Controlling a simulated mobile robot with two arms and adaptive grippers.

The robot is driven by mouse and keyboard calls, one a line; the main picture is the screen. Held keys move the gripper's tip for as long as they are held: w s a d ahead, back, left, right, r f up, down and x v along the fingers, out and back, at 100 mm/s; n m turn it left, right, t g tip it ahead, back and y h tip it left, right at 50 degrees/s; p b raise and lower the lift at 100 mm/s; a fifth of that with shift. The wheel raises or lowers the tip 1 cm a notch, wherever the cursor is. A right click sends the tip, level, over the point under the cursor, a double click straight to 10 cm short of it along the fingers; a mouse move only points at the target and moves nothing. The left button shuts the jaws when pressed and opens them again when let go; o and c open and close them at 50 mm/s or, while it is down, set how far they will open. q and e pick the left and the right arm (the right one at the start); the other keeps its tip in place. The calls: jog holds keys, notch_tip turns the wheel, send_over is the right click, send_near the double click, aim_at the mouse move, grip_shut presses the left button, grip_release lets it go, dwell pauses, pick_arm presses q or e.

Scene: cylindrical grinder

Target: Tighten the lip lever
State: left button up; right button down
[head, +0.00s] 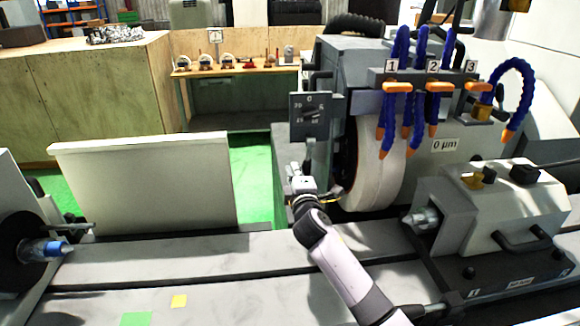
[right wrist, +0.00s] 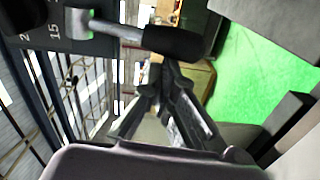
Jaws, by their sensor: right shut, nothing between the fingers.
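A lever with a black handle (right wrist: 165,40) crosses the top of the right wrist view. Its grey hub sits on a dark numbered plate (right wrist: 50,32). In the head view the dark dial plate (head: 302,104) stands upright left of the grinding wheel, with a small dark lever (head: 312,113) on its face. I take this to be the lip lever. My right gripper (head: 297,172) is below the plate in the head view. In the wrist view its fingers (right wrist: 160,78) are shut and empty, just below the handle. I cannot tell whether they touch it. My left gripper is not in view.
The grinding wheel (head: 376,165) stands just right of my right gripper. Blue coolant hoses (head: 388,115) hang above it. The tailstock (head: 500,225) is at the right, the workhead chuck (head: 35,250) at the far left. The table between them (head: 230,280) is mostly clear.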

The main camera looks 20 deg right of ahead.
jog(key=shift+d+f, duration=0.2)
jog(key=shift+d, duration=0.15)
dwell(0.4)
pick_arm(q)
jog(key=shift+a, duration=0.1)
